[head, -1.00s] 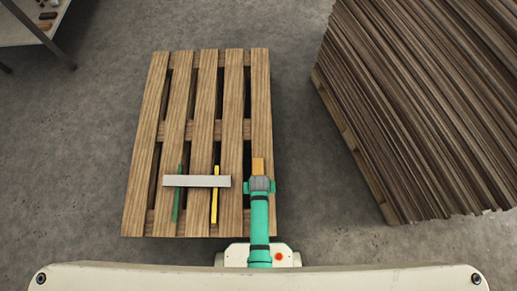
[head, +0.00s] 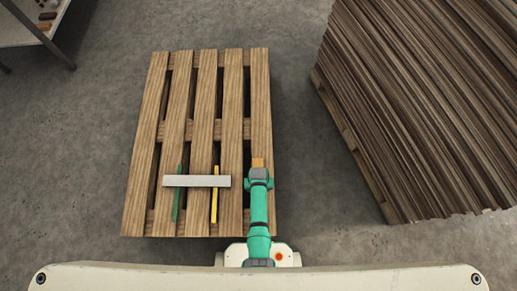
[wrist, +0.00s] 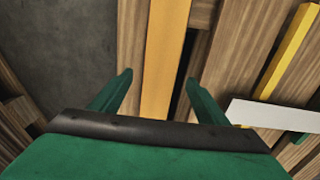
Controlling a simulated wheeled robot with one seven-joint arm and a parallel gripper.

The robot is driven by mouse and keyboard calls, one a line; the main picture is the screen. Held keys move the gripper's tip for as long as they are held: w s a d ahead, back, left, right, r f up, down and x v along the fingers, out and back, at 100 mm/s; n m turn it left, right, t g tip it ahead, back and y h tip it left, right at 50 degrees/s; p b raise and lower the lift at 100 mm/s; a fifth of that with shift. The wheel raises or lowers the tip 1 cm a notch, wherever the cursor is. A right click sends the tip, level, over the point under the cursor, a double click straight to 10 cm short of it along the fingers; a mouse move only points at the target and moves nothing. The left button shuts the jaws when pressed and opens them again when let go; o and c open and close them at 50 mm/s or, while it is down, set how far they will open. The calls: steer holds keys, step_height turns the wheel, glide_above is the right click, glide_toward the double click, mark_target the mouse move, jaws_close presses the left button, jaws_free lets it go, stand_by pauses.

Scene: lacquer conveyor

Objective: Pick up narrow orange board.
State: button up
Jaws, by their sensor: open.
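The narrow orange board (head: 258,162) lies on a right-hand slat of the wooden pallet (head: 202,105). In the head view only its far end shows; my arm hides the rest. In the wrist view the orange board (wrist: 166,55) runs lengthwise up the picture, between the lines of my two fingers. My gripper (wrist: 158,82) is open and empty, with a finger to either side of the board. In the head view my gripper (head: 259,173) is over the board; its height above it is hard to tell.
A light grey board (head: 196,181) lies across a green strip (head: 178,195) and a yellow strip (head: 214,195), left of my arm. A tall stack of dark boards (head: 410,110) stands at the right. A table (head: 15,30) is at the top left. Bare floor surrounds the pallet.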

steer(key=shift+w+f, duration=0.1)
steer(key=shift+f, duration=1.75)
steer(key=c, duration=1.3)
